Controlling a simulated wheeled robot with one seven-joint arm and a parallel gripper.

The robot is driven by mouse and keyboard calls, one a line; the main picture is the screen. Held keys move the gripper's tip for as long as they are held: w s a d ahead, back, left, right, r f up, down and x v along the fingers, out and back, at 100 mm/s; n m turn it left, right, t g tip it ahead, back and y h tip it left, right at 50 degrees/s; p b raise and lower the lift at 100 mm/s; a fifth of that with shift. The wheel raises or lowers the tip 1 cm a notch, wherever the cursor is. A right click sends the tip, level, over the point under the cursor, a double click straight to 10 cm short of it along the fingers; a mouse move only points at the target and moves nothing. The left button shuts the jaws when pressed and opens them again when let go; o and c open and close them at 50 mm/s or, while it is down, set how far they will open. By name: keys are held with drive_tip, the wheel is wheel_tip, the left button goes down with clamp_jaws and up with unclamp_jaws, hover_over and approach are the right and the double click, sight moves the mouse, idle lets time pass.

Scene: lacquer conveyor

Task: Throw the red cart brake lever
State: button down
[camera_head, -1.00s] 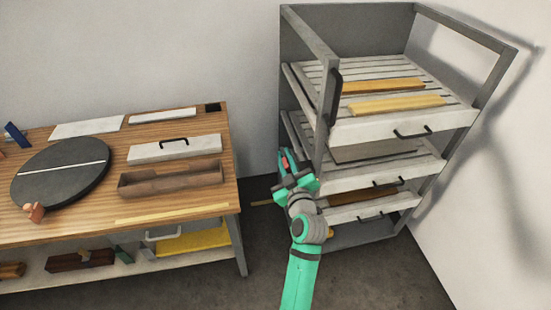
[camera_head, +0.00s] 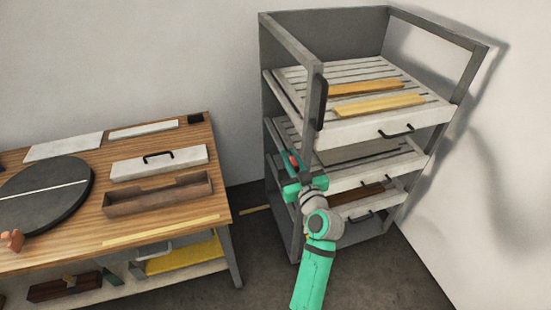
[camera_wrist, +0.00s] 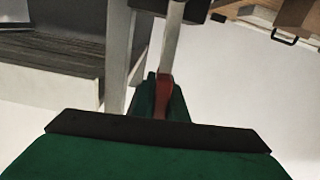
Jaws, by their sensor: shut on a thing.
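The red brake lever (camera_head: 295,161) shows as a small red piece at the left front post of the grey cart (camera_head: 265,85). My gripper (camera_head: 292,178) is at that post, at about the height of the middle drawer. In the wrist view the lever's red end (camera_wrist: 162,97) sits between the two green fingers of my gripper (camera_wrist: 160,103), which are shut on it. A pale shaft runs up from the red end, beside the grey post. The lever's far end and pivot are not clear.
A wooden bench (camera_head: 225,205) stands to the left, with a dark turntable (camera_head: 45,190) and an open wooden box (camera_head: 160,198). A black handle (camera_head: 320,102) is on the cart post above my gripper. Bare floor lies in front.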

sight(298, 170)
drive_tip(key=shift+d, duration=0.1)
idle(0.3)
drive_tip(key=c, duration=1.8)
unclamp_jaws()
drive_tip(key=shift+o, duration=0.2)
drive_tip(key=v, duration=1)
drive_tip(key=shift+s+d, duration=0.1)
drive_tip(key=shift+s, duration=0.25)
